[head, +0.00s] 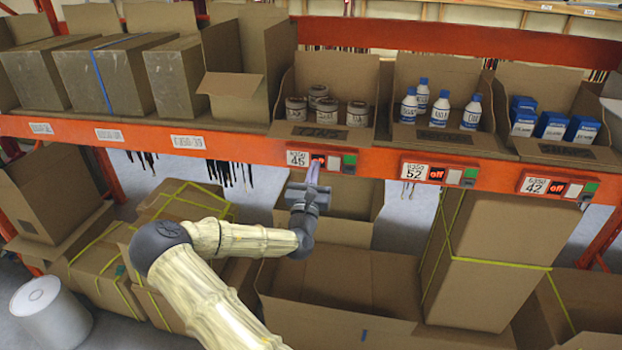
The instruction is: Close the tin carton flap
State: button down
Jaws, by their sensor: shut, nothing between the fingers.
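The tin carton (289,82) stands on the orange rack's shelf, with several round tins (319,96) inside. Its front side is low and the tins show through the open front and top. A flap (316,132) lies folded at its front edge. My gripper (312,172) is shut and empty, just below the carton, in front of the shelf beam near the label numbered 45. Its narrow fingers point up toward the beam. I cannot tell whether they touch it.
A carton of white and blue bottles (440,108) and a carton of blue boxes (552,125) stand to the right. Another open carton (230,95) stands to the left. The orange shelf beam (240,150) carries labels and red displays. Large cartons (345,290) crowd the floor below.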

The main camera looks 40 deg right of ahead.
aim_at(320, 133)
jog(key=r+p, duration=0.2)
jog(key=r, duration=0.1)
jog(key=r+p, duration=0.1)
jog(key=shift+w+d+r, duration=0.2)
jog(key=shift+d, duration=0.05)
jog(key=shift+r, duration=0.1)
